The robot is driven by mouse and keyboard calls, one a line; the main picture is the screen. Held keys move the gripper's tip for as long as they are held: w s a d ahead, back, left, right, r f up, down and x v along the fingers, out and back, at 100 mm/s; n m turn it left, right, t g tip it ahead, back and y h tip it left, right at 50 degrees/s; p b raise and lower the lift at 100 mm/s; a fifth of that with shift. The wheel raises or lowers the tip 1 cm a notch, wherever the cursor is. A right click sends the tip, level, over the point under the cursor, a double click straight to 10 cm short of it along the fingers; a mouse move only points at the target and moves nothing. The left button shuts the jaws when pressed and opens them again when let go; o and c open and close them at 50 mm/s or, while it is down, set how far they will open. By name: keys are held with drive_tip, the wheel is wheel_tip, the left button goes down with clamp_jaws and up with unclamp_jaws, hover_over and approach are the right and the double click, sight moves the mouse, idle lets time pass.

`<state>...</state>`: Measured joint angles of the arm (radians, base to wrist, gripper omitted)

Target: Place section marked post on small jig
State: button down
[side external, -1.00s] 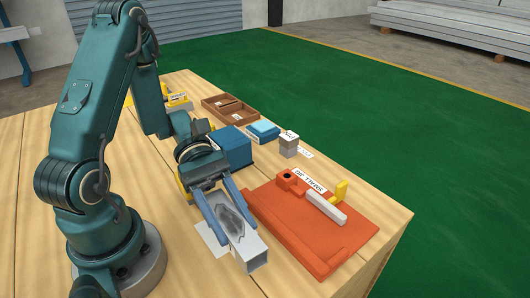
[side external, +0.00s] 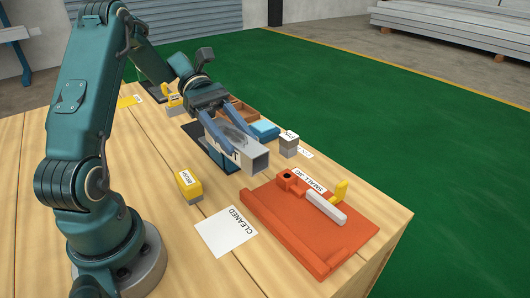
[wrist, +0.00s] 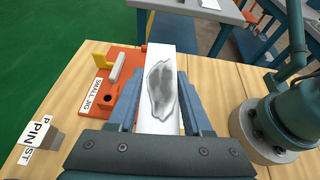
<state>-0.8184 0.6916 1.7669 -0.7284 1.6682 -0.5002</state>
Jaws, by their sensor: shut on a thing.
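My gripper (side external: 246,150) is shut on a pale grey hollow square section (side external: 234,137), its fingers along two opposite sides. The section has a dark grey smudge on its upper face and its open end points to the lower right. A mark on its side is too small to read. In the wrist view the section (wrist: 162,72) lies between the fingers (wrist: 158,98). The orange small jig (side external: 318,240), labelled "SMALL JIG", lies on the table right of my gripper. It carries a light bar (side external: 326,209), a yellow upright piece and a block with a round hole.
A white "CLEANED" sheet (side external: 226,231) lies bare left of the jig, with a yellow-topped brush (side external: 189,187) behind it. A labelled grey block (side external: 289,146) stands behind the jig.

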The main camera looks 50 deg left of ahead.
drive_tip(key=shift+w+d+m+g, duration=0.3)
drive_tip(key=shift+w+d, duration=0.55)
drive_tip(key=shift+w, duration=0.15)
hover_over(294, 226)
wheel_tip(294, 226, down, 7)
drive_tip(key=shift+f, duration=0.1)
drive_tip(key=shift+w+f, duration=0.1)
drive_tip(key=shift+f, duration=1.8)
drive_tip(key=shift+f, duration=0.1)
drive_tip(key=shift+f, duration=0.15)
drive_tip(key=shift+c, duration=1.6)
unclamp_jaws()
